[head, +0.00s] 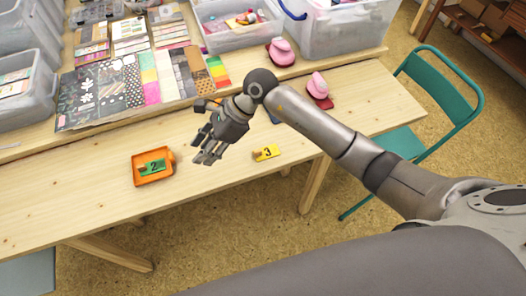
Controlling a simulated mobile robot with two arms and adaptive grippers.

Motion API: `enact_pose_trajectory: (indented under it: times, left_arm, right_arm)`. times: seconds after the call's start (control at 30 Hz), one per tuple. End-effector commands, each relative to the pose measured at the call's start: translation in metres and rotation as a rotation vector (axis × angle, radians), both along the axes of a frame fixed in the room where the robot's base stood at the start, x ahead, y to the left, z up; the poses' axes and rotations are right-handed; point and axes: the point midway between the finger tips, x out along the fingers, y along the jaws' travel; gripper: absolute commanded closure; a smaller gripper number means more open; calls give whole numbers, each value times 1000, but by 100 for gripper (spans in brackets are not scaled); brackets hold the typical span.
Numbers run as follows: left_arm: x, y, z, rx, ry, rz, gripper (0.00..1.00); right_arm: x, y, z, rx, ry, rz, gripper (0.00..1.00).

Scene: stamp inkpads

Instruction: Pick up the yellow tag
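The yellow tag (266,153), marked with a 3, lies on the wooden table near its front edge. My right gripper (207,158) hangs above the table to the left of the tag, apart from it. Its fingers point down and look spread, with nothing seen between them. My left gripper is not in the head view.
An orange tray (138,179) holding a green tag (152,167) marked 2 sits to the left. Pink stamps (281,50) stand at the back. Patterned paper sheets (120,95) and clear bins (235,37) fill the rear. A teal chair (447,75) stands at right.

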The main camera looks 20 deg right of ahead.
Motion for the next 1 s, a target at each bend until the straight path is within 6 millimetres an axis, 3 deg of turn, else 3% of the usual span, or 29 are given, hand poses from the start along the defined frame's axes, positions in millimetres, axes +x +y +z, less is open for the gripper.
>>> enact_pose_trajectory:
  times: [0.1,0.2,0.33,0.5,0.7,1.0]
  left_arm:
    - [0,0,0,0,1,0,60]
    - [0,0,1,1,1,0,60]
    - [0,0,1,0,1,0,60]
    - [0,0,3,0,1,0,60]
    - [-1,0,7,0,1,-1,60]
    - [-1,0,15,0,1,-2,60]
  right_arm:
    - [17,-60,-16,-307,-39,72,63]
    - [25,-103,-18,-504,-40,105,63]
    - [31,-139,-14,-659,-28,119,63]
    - [31,-153,-25,-720,-14,123,63]
    - [30,-152,-56,-717,-14,123,63]
    - [27,-153,-81,-714,-13,124,63]
